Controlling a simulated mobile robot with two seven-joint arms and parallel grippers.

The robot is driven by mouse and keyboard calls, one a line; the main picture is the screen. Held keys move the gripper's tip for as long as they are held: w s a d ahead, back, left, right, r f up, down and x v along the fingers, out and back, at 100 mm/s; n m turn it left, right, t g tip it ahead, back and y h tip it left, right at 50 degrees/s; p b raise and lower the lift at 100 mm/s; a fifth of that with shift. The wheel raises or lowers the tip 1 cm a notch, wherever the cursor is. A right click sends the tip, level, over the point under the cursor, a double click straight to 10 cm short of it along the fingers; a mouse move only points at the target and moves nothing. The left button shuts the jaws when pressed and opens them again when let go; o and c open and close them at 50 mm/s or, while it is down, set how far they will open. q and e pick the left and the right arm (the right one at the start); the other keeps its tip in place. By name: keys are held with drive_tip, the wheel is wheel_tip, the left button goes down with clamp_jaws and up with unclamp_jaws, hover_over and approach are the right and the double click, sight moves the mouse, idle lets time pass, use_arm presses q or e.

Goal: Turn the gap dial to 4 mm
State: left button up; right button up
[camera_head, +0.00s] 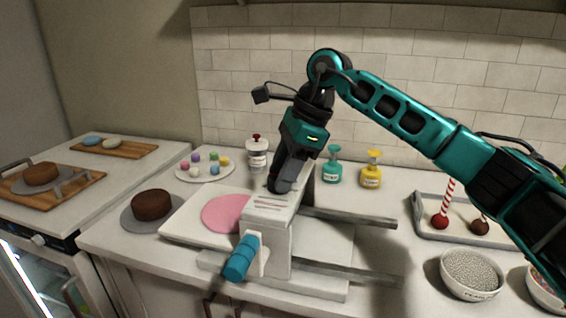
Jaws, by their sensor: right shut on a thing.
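The white dough sheeter (268,235) stands on the counter, with a blue crank handle (241,258) on its near side. A scale of dark lines marks its top. My right gripper (280,186) reaches down to the back of the sheeter's top and is shut on the gap dial there. The dial is hidden behind the fingers, so its setting cannot be read. A flat pink round (226,213) lies on the sheeter's left tray. My left gripper is not in view.
A chocolate cake (152,205) sits left of the sheeter. A plate of coloured balls (206,168), a white bottle (257,154), a teal bottle (332,170) and a yellow bottle (372,172) stand behind. A tray of cake pops (418,224) and a bowl (470,274) are at the right.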

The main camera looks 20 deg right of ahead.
drive_tip(key=shift+r+n, duration=0.1)
drive_tip(key=shift+n, duration=0.4)
drive_tip(key=o, duration=1.1)
drive_tip(key=shift+c, duration=0.2)
drive_tip(key=shift+d+r, duration=0.1)
drive_tip(key=shift+r, duration=0.05)
drive_tip(key=w+v, duration=0.1)
drive_tip(key=v, duration=1.1)
drive_tip(key=shift+s+d+r+p, duration=0.2)
drive_tip(key=shift+s+p, duration=0.1)
drive_tip(key=shift+p, duration=0.1)
